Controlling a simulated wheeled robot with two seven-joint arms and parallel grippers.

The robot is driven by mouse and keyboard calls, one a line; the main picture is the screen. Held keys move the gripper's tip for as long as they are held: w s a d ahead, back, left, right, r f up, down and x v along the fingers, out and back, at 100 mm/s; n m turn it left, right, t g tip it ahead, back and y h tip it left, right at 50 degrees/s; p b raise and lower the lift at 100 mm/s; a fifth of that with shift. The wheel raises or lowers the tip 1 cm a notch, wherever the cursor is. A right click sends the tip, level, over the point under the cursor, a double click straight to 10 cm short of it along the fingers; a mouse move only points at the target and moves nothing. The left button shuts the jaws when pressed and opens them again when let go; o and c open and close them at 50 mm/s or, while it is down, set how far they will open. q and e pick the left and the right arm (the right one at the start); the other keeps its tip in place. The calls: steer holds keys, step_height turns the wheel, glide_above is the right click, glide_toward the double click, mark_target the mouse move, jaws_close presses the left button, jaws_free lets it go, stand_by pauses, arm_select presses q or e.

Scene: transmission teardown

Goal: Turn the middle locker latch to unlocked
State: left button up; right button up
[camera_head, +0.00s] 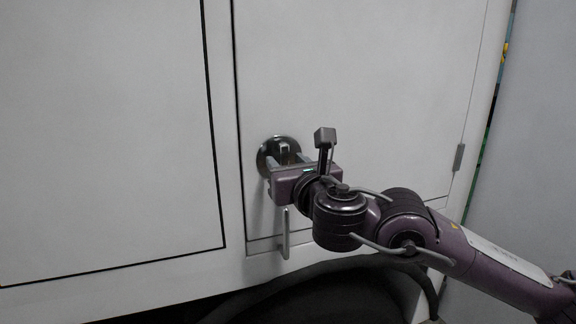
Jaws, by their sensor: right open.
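The latch (284,146) is a small knob on a round dark metal plate near the left edge of a white locker door (350,75). My right gripper (287,160) is in front of the lower part of the plate, its fingers pointing at the door on either side of the knob. The fingers are apart. The gripper body hides the lower plate, and I cannot tell whether the fingers touch the knob. My left gripper is not in view.
A vertical bar handle (285,233) stands out just below my right gripper. A second white panel (105,130) lies to the left. A hinge (459,157) is on the door's right edge. A dark curved shape (320,292) lies below the door.

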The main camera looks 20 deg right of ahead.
steer(key=shift+c, duration=0.3)
jaws_close()
steer(key=shift+m, duration=0.3)
steer(key=m+b, duration=0.1)
steer(key=m, duration=0.2)
steer(key=shift+d+f+m, duration=0.1)
steer(key=shift+d+m, duration=0.05)
steer(key=shift+m, duration=0.15)
steer(key=m, duration=0.4)
steer(key=shift+d+m+b, duration=0.1)
steer(key=shift+m+b, duration=0.2)
steer(key=shift+b, duration=0.1)
steer(key=m, duration=0.9)
steer(key=shift+d+f+b, duration=0.1)
steer(key=shift+f+b, duration=0.2)
